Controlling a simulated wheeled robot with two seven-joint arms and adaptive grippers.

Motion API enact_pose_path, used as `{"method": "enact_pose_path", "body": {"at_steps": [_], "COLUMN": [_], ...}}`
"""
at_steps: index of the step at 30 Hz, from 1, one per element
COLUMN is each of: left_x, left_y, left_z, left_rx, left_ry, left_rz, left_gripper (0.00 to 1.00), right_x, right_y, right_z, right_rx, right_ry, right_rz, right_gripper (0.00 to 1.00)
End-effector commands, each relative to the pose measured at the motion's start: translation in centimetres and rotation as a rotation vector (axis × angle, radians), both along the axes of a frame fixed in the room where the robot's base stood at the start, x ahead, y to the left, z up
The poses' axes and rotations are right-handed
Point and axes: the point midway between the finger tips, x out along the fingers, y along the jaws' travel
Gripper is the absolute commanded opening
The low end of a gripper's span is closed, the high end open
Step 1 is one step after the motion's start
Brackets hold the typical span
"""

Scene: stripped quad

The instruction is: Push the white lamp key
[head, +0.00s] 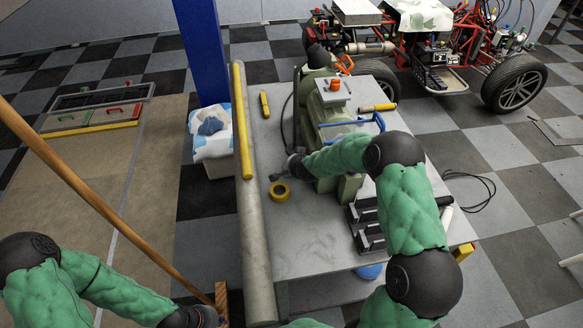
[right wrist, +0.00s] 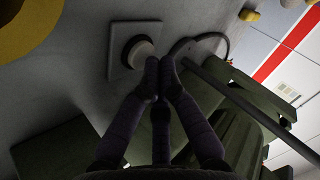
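The white lamp key (right wrist: 138,50) shows in the right wrist view as a pale round knob on a square plate (right wrist: 119,68). My right gripper (right wrist: 161,68) has its fingers drawn together with nothing between them. Its fingertips are just right of the key, and I cannot tell whether they touch it. In the head view my right gripper (head: 294,166) is beside the green machine (head: 332,110), and I cannot make out the key there. My left gripper (head: 205,316) is at the bottom edge, partly cut off, with its fingers unclear.
The grey table (head: 310,232) holds a yellow tape roll (head: 280,192) and black brackets (head: 366,230). A long grey pipe (head: 254,245) runs along its left side. A wooden pole (head: 90,190) slants near my left arm. A blue post (head: 203,50) stands behind.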

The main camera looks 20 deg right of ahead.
Motion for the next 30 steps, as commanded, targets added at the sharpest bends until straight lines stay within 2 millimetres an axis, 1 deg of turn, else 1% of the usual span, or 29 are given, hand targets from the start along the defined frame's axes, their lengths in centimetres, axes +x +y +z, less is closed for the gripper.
{"method": "enact_pose_path", "body": {"at_steps": [5, 23, 26, 30], "left_x": [0.0, 0.0, 0.0, 0.0], "left_y": [0.0, 0.0, 0.0, 0.0], "left_z": [0.7, 5.6, 5.9, 5.7], "left_rx": [0.0, 0.0, 0.0, 0.0], "left_ry": [0.0, 0.0, 0.0, 0.0], "left_rz": [0.0, 0.0, 0.0, 0.0], "left_gripper": [0.0, 0.0, 0.0, 0.0], "right_x": [0.0, 0.0, 0.0, 0.0], "right_y": [0.0, 0.0, 0.0, 0.0], "right_z": [0.7, 5.9, 6.2, 6.0], "right_rx": [0.0, -0.001, -0.001, 0.0], "right_ry": [0.0, 0.0, 0.0, 0.0], "right_rz": [0.0, 0.001, 0.001, 0.0], "right_gripper": [0.0, 0.0, 0.0, 0.0]}}
